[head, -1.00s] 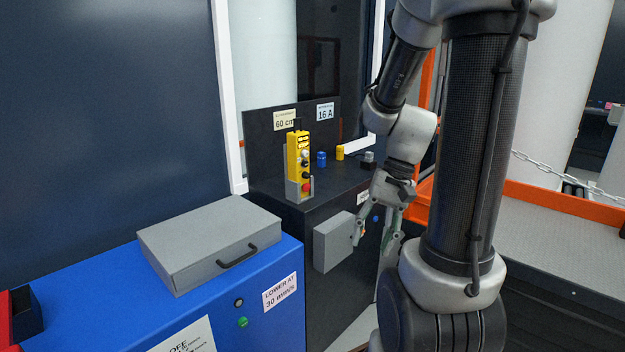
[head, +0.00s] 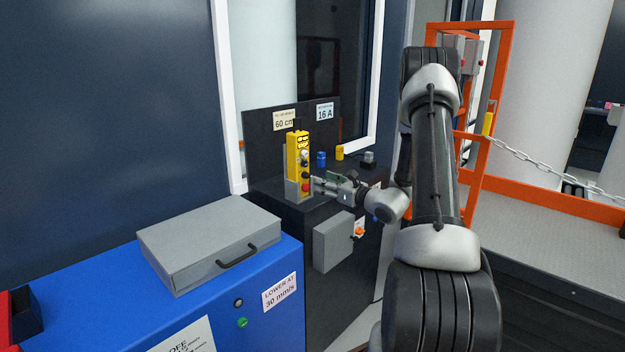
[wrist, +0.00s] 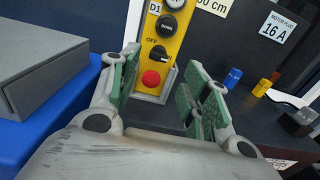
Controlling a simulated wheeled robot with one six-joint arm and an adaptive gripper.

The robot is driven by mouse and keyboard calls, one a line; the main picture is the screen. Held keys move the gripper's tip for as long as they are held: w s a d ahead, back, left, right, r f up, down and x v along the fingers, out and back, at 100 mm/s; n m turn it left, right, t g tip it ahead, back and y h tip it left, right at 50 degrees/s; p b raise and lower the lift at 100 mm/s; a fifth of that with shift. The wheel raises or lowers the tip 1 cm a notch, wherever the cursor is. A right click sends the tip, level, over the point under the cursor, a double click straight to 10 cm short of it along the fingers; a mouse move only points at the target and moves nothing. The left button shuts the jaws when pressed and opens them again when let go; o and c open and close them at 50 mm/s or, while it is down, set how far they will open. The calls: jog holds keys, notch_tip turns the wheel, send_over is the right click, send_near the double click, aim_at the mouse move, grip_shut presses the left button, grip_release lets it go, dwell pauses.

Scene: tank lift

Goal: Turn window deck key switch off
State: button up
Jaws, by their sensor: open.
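A yellow control box (head: 297,158) stands upright in a grey holder on the dark desk by the window. In the wrist view, its face carries a black rotary switch (wrist: 158,53) with the word OFF at its upper left. The switch's bar seems to point right, away from that word. A red button (wrist: 151,79) sits below it and a black button (wrist: 167,25) above. My gripper (wrist: 160,78) is open and empty, facing the box's lower part, with its green-padded fingers on either side of the red button in the picture. In the head view, my gripper (head: 322,185) is just right of the box.
Blue (head: 321,159) and yellow (head: 340,152) plugs stand behind on the desk (head: 290,208). A grey case (head: 208,240) lies on the blue cabinet (head: 120,300) at left.

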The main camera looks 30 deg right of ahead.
aim_at(310, 176)
jog(key=x, duration=0.6)
jog(key=shift+w, duration=0.1)
